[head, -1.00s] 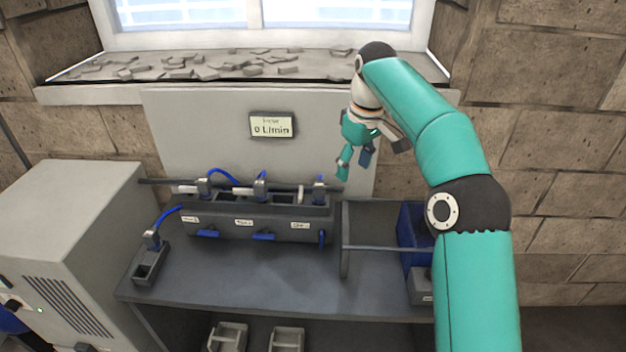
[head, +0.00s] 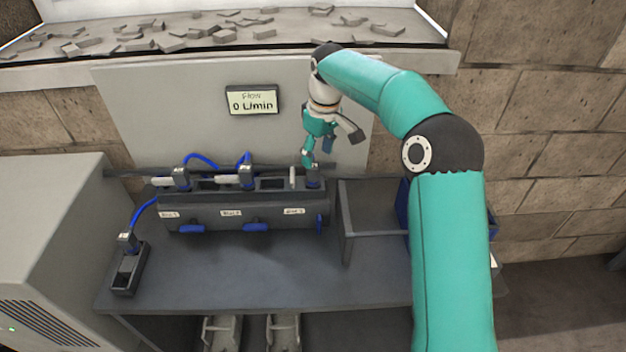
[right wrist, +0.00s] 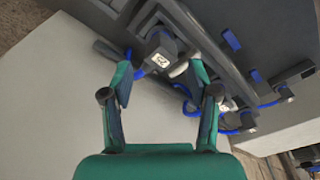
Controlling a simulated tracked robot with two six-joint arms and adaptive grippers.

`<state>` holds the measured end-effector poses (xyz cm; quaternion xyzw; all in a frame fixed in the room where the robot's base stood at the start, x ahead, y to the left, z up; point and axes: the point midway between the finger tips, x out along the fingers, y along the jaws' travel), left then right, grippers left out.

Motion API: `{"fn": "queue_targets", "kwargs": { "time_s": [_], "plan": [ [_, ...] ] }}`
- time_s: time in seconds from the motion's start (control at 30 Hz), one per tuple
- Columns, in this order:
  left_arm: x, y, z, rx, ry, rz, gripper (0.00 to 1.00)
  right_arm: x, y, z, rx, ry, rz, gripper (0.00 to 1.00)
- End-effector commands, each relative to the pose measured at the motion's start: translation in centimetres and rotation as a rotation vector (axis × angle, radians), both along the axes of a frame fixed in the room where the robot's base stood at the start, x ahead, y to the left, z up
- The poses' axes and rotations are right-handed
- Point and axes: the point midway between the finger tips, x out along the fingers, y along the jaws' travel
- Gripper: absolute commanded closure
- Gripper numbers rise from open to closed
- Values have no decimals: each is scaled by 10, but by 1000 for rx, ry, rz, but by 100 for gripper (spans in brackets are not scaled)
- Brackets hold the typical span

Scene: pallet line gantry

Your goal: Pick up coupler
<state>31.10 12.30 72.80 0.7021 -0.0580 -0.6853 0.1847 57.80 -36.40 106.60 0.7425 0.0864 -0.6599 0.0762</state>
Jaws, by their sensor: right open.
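Several grey couplers stand on a dark manifold (head: 245,216) with labelled bays. One coupler (head: 313,177) is at its right end. Two more, the left coupler (head: 181,178) and the middle coupler (head: 247,176), carry blue hoses. My right gripper (head: 308,160) is open, its fingers pointing down just above the right-end coupler. In the right wrist view, a square-topped coupler (right wrist: 161,52) with a light mark lies just beyond and between the open fingertips (right wrist: 160,76). I cannot tell whether a finger touches it. My left gripper is not in view.
A small dark holder (head: 129,272) with a hosed coupler stands at the bench's left. A flow display (head: 252,100) reading 0 L/min is on the back panel. An open frame (head: 345,225) and a blue bin (head: 403,205) are right of the manifold. The bench front is clear.

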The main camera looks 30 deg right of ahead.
Motion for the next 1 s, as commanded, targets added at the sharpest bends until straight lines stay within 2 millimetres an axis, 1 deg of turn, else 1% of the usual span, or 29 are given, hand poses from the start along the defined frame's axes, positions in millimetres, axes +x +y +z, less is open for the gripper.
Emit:
{"fn": "queue_targets", "kwargs": {
  "time_s": [0.1,0.27,0.33,0.47,0.6,0.7,0.9,0.97,1.0],
  "plan": [
    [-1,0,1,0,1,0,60,2,1,-12,0,0,2,40],
    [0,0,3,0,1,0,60,5,2,-19,0,1,4,40],
    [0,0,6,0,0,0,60,7,3,-25,0,3,4,40],
    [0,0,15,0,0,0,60,13,4,-42,0,4,5,40],
    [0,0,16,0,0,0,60,16,5,-60,1,3,5,40],
    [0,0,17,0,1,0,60,17,5,-65,0,0,5,40],
    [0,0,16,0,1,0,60,17,5,-66,1,-1,5,40],
    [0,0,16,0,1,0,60,17,5,-66,1,-1,5,50],
    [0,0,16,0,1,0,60,17,5,-66,1,-1,6,57]
  ]
}}
